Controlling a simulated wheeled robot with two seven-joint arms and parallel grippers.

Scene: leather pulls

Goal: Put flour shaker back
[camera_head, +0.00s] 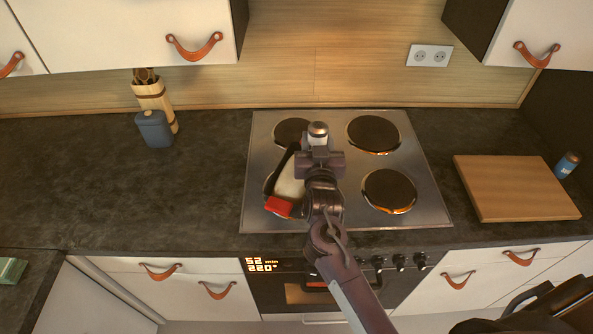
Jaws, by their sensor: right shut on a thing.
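The flour shaker (318,130) shows as a small pale body with a shiny rounded metal top, above the stove between the back burners. My right gripper (319,152) is shut on it, and the gripper hides its lower part. I cannot tell whether the shaker touches the stove. My right arm reaches up from the bottom edge across the stove front. My left gripper is not in view.
A white, black and red item (290,180) shows over the left burners, partly behind my gripper.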

